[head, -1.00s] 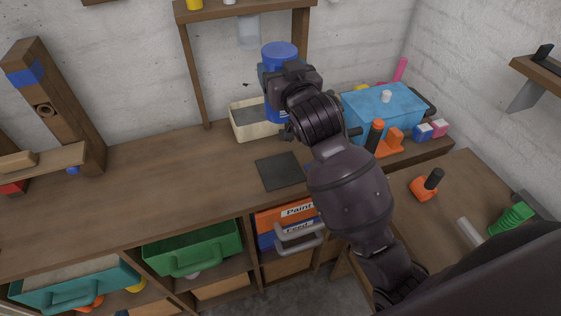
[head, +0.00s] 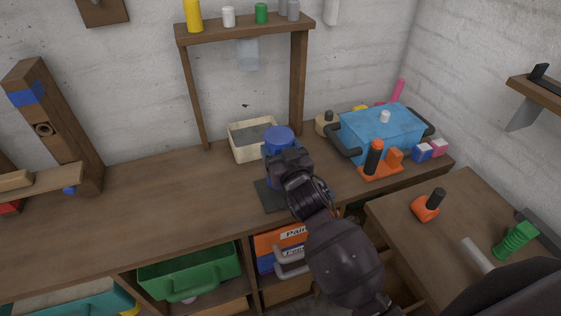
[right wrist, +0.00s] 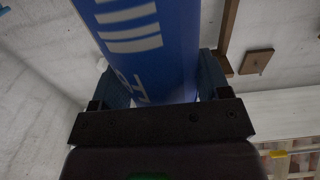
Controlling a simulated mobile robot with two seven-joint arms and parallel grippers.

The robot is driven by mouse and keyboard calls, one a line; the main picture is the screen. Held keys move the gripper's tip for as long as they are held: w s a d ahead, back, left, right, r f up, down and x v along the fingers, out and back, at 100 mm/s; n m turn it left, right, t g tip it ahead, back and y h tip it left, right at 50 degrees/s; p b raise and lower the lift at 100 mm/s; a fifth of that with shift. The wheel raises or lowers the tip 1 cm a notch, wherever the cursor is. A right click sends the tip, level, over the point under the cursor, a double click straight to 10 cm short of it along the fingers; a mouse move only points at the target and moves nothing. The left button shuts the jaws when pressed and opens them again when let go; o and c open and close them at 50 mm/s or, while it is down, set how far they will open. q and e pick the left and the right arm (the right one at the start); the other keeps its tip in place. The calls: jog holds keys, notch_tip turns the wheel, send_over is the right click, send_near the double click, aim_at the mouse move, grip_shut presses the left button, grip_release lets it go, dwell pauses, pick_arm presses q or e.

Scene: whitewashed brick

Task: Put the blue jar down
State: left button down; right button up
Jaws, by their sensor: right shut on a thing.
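The blue jar (head: 279,137) is upright in my right gripper (head: 280,160), over or on the dark square mat (head: 268,196) on the workbench. Whether its base touches the mat is hidden behind the gripper and arm. In the right wrist view the jar (right wrist: 155,50) shows white stripes and lettering, and the fingers (right wrist: 165,90) are closed on its two sides. My left gripper is in neither view.
A cream open box (head: 240,146) stands just behind the jar. A blue lidded box (head: 375,130) and an orange tool (head: 377,160) are to the right. The bench (head: 150,195) is clear to the left. A shelf frame (head: 298,85) rises behind.

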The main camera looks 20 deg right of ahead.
jog(key=shift+f, duration=1.95)
jog(key=shift+f+b, duration=0.1)
jog(key=shift+b, duration=0.25)
jog(key=o, duration=1.2)
jog(key=s, duration=1.2)
jog(key=shift+d, duration=0.2)
jog(key=s+d+f+g, duration=0.3)
jog(key=s+d+f, duration=0.2)
jog(key=s+f, duration=0.2)
jog(key=s+d+f+g, duration=0.3)
jog(key=s+d+f, duration=0.2)
jog(key=s+f, duration=0.2)
notch_tip(320, 180, down, 3)
jog(key=shift+r+n+h, duration=0.1)
jog(key=shift+n+h, duration=0.2)
jog(key=shift+h, duration=0.1)
